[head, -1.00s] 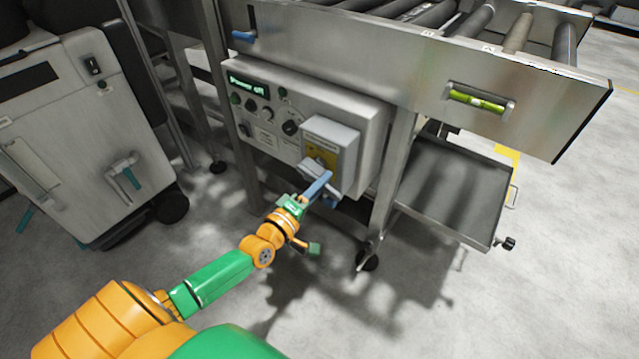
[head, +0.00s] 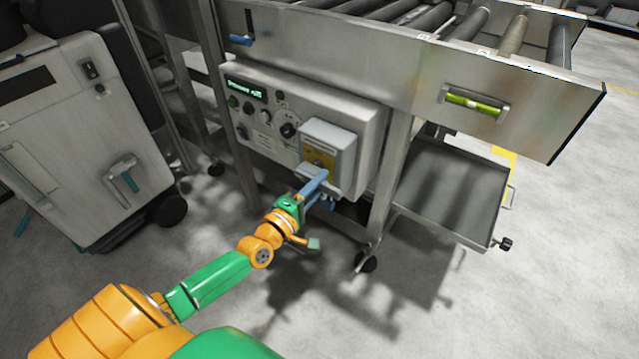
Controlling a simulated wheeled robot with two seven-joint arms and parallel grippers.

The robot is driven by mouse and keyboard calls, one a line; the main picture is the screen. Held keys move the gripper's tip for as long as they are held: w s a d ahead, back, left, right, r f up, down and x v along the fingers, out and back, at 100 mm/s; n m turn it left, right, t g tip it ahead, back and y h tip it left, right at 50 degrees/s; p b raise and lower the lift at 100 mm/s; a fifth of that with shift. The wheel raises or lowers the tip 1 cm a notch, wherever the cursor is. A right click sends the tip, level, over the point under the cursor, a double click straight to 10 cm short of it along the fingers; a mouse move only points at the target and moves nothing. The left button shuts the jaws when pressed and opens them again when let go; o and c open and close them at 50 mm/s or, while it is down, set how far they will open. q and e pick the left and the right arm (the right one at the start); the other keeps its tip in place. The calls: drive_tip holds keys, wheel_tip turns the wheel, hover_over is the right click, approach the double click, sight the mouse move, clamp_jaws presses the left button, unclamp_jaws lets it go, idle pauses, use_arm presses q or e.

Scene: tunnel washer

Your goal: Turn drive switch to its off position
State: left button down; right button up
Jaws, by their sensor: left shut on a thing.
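The drive switch (head: 319,160) is on a light grey box with a yellow plate, at the lower right of the control panel (head: 262,108). My left gripper (head: 316,186) is at the front of this box, its blue fingers reaching up to the switch. It is shut on the switch's handle, which the fingers mostly hide, so I cannot read the handle's angle. The panel's small green-lit display (head: 246,89) shows text too blurred to read surely. My right gripper is not in view.
A roller conveyor with a steel side rail (head: 400,62) runs above the panel. A steel tray (head: 450,190) sticks out low at the right. A grey wheeled cabinet (head: 75,140) stands at the left. The floor in front is clear.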

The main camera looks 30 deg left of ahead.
use_arm(q)
drive_tip(key=c, duration=0.6)
unclamp_jaws()
drive_tip(key=shift+c, duration=0.2)
drive_tip(key=shift+s, duration=0.1)
drive_tip(key=s, duration=0.7)
drive_tip(key=shift+a+p, duration=0.3)
drive_tip(key=shift+p, duration=0.15)
